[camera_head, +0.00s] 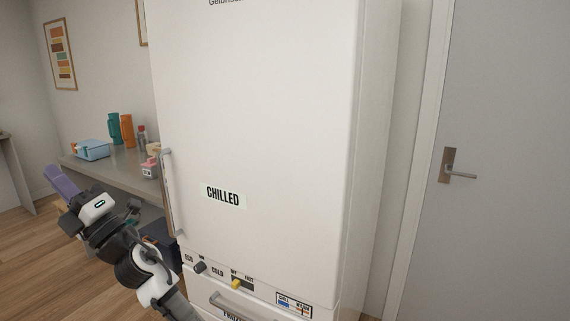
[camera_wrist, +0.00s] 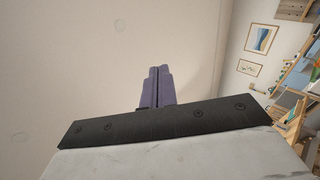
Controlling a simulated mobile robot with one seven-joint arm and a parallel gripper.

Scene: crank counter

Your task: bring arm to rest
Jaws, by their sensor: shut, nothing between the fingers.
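My arm (camera_head: 140,262) reaches up from the bottom of the head view, bent to the left in front of the fridge's lower left side. My gripper (camera_head: 56,176) has purple fingers and points up and left, at the left of the fridge and in front of the counter. In the wrist view the two purple fingers (camera_wrist: 158,76) lie together, shut and empty, against a plain pale wall. The gripper looks apart from the fridge handle (camera_head: 168,190).
The white fridge (camera_head: 270,110) has its upper door, labelled CHILLED, shut. Below are knobs and a lower drawer handle (camera_head: 232,306). A counter (camera_head: 120,170) behind my arm holds a blue box (camera_head: 92,150) and bottles. A grey door (camera_head: 510,120) stands right. Wood floor shows left.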

